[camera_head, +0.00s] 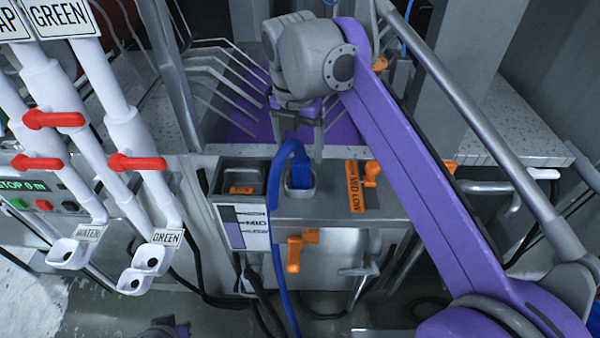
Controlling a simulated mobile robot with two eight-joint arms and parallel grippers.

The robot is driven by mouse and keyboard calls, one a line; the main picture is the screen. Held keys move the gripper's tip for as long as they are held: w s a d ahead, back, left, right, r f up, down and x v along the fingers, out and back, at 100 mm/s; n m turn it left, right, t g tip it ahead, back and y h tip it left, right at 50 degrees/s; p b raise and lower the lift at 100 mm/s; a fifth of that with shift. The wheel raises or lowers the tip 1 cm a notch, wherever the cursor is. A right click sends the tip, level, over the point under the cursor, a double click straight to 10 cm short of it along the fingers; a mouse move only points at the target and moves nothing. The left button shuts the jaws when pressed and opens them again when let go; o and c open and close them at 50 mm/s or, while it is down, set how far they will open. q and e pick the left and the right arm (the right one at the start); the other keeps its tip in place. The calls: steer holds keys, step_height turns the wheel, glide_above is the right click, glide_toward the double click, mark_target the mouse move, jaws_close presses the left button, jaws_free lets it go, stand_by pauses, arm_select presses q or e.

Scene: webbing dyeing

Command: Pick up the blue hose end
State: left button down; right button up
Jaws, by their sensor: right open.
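The blue hose end (301,172) stands upright in a pale-rimmed socket on top of the grey machine box. Its blue hose (274,230) arches over to the left and hangs down the front of the box. My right gripper (300,140) is open, pointing down just above and behind the hose end. Its fingers look apart from the hose, with nothing between them, though the exact gap in depth is hard to judge. A small dark grey part at the bottom edge looks like my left gripper (166,329); its jaws cannot be made out.
White pipes with red valve levers (136,162) stand at the left. A grey rail (470,115) slants down at the right.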

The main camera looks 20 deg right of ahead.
mark_target(300, 160)
steer(key=f, duration=0.6)
steer(key=shift+w+d+f, duration=0.25)
steer(key=shift+f, duration=0.05)
steer(key=shift+c, duration=0.3)
jaws_close()
